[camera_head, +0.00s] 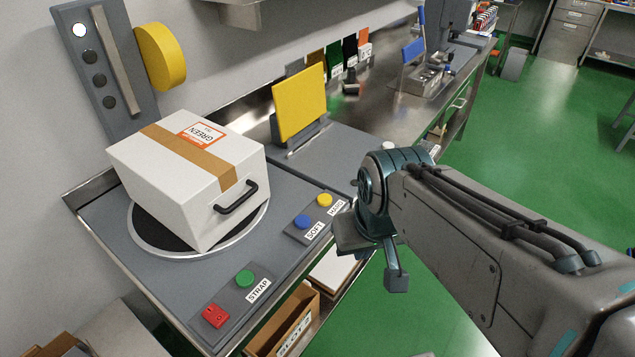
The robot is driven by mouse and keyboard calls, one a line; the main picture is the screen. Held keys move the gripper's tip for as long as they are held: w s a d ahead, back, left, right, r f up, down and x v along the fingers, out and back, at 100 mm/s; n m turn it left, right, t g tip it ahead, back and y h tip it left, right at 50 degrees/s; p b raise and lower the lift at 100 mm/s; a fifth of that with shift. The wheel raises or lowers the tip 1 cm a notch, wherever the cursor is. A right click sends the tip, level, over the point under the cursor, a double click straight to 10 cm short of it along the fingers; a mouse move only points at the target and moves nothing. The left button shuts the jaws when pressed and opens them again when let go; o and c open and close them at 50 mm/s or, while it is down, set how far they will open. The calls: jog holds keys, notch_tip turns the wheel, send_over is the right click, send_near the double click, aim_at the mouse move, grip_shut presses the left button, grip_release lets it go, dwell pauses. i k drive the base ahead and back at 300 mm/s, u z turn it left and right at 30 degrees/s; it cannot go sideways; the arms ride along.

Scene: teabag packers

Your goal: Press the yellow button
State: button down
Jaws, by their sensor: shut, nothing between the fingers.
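The yellow button (324,200) is a small round knob on a dark control plate (305,222) at the bench's front edge, beside a label reading "HARD". A blue button (302,222) labelled "SOFT" is to its lower left on the same plate. My gripper (356,234) is to the right of the yellow button and lower in the picture, apart from it in the view. It is shut and empty. My arm comes in from the right and hides part of the bench edge; the fingertips are hard to make out.
A white taped box (190,165) sits on a round turntable (150,240). A yellow upright panel (300,103) stands behind the buttons. A green button (244,278) and a red button (215,316) are on another plate at lower left. Green floor (500,130) is free at right.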

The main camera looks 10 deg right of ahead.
aim_at(324, 200)
jog(key=z, duration=1.2)
jog(key=i, duration=0.35)
jog(key=u, duration=0.9)
